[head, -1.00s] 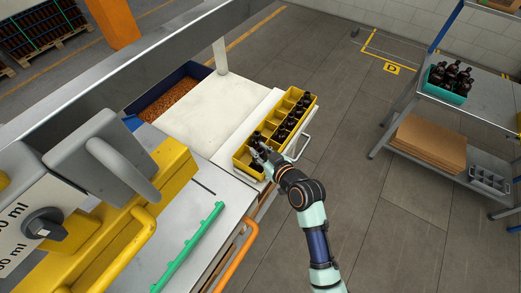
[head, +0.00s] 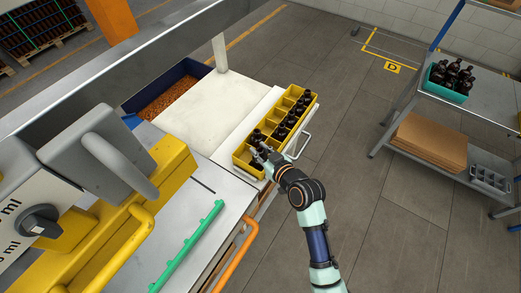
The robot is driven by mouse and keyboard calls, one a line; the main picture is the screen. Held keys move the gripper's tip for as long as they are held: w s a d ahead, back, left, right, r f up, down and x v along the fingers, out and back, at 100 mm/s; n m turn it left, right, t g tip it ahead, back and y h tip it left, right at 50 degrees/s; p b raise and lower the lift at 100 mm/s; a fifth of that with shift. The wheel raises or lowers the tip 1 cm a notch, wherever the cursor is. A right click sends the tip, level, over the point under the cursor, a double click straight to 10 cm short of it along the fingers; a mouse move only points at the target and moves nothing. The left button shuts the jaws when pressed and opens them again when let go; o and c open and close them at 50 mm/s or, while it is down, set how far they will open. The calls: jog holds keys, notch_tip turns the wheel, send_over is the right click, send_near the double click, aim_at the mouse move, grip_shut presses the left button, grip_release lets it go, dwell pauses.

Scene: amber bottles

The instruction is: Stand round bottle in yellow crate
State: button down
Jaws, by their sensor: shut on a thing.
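The yellow crate (head: 244,166) stands on a white surface at the middle of the head view. It is divided into compartments and holds several dark bottles (head: 290,122), mostly along its right side. My gripper (head: 260,154) reaches into the near end of the crate and is shut on a dark bottle (head: 257,144) there. The bottle is small in view and partly covered by my gripper, so its shape and whether it touches the crate floor cannot be told.
Some far-left compartments of the crate (head: 284,101) look empty. A white board (head: 200,112) lies left of it. A green toothed rail (head: 187,246) and yellow machine (head: 150,200) are nearer. A teal crate of bottles (head: 446,91) stands on a shelf at right.

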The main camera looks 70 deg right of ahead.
jog(key=shift+f+b, duration=0.8)
jog(key=shift+f, duration=0.3)
jog(key=c, duration=0.8)
grip_release()
jog(key=shift+c, duration=0.2)
jog(key=v, duration=1.2)
